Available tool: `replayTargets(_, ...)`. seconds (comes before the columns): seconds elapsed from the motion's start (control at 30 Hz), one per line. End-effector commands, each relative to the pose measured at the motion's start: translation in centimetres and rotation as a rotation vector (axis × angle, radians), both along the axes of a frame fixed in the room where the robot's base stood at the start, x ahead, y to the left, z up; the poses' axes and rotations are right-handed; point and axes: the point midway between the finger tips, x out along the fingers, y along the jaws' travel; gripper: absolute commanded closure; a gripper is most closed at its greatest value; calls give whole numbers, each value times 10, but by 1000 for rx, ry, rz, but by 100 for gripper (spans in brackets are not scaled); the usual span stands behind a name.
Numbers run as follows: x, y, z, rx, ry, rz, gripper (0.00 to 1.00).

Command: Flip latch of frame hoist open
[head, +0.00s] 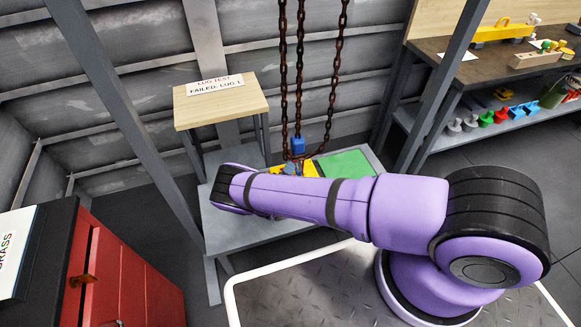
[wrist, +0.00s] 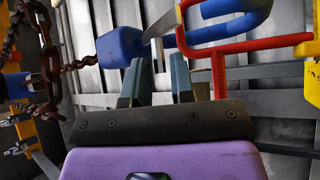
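The frame hoist hangs on rusty chains (head: 299,75) and ends in a blue block (head: 298,145). In the wrist view, the blue block (wrist: 120,48) and a curved blue hook (wrist: 225,32) show beyond my fingers. A thin pale metal strip (wrist: 163,23), which may be the latch, slants between block and hook. A red bent bar (wrist: 218,65) crosses just below the hook. My gripper (wrist: 158,78) is open and empty, its fingertips below the block and strip. I cannot tell whether the left finger touches the block. In the head view my arm hides the gripper.
A grey table (head: 240,228) below the hoist carries yellow (head: 309,169) and green (head: 345,163) pieces. Grey frame posts (head: 130,120) stand either side. A small wooden stand (head: 222,102) holds a "LUG TEST" sign. A red cabinet (head: 120,280) is at left; a shelved workbench is at right.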

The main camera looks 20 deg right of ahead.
Motion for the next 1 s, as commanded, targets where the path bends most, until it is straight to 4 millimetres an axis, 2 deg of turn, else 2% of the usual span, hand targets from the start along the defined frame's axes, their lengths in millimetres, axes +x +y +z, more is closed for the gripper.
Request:
replayTargets(0.43,7,-7,3,0,0,0,77)
replayTargets(0.53,7,-7,3,0,0,0,100)
replayTargets(1.0,4,-6,5,1,69,0,100)
